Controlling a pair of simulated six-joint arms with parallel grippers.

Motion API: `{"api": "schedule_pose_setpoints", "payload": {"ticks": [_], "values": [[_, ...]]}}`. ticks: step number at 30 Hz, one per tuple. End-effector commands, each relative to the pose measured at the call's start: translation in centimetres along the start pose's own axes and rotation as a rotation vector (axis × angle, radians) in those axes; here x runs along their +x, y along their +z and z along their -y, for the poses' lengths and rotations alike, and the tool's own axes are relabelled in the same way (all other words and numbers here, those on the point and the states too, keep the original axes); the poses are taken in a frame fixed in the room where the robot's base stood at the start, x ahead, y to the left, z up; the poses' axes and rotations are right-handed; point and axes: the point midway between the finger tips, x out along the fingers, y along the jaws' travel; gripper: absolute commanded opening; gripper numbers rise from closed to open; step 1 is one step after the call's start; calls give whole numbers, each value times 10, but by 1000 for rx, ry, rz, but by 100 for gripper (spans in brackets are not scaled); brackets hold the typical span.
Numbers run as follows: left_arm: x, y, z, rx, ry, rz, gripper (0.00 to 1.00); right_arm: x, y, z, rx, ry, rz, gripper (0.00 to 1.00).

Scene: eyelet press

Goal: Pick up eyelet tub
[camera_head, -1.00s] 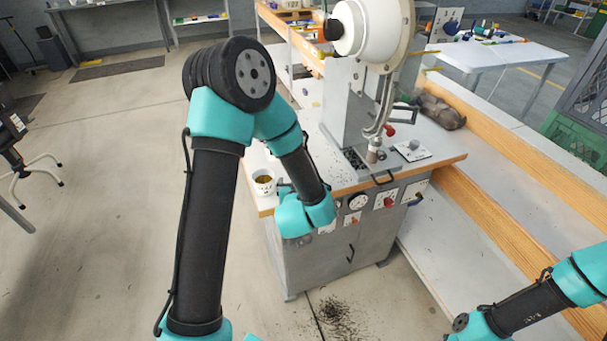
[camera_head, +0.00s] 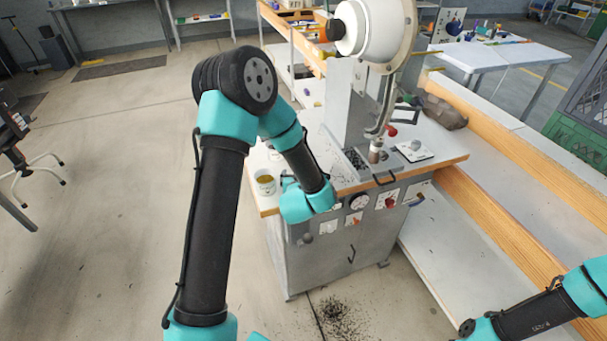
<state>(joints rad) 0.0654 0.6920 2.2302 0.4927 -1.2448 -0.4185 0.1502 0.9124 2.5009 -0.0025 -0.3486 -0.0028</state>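The eyelet tub (camera_head: 265,187) is a small white cup with yellowish-brown contents. It stands upright at the left front corner of the press table. My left arm reaches over from the left, and its teal wrist hangs just right of the tub. A dark part of my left gripper (camera_head: 287,181) shows between the wrist and the tub, very close to the tub's right side. The wrist hides most of this gripper, so its fingers and any contact cannot be made out. My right arm shows at the lower right, with its gripper out of view.
The eyelet press (camera_head: 375,90) rises from the grey cabinet (camera_head: 335,255), right of the tub. A tray of dark bits (camera_head: 356,160) sits under its head. A wooden-edged bench (camera_head: 500,150) runs along the right. Dark scraps (camera_head: 338,318) lie on the floor. The floor to the left is open.

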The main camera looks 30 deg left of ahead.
Motion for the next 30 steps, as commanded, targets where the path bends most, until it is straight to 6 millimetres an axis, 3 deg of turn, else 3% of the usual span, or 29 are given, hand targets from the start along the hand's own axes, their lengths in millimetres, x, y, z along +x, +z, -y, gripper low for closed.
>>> {"api": "schedule_pose_setpoints", "payload": {"ticks": [13, 30], "values": [[0, 0, 0, 0, 0, -1, 100, 0, 0, 0, 0, 0, 0, 43], [0, 0, 0, 0, 0, -1, 45, 0, 0, 0, 0, 0, 0, 43]]}}
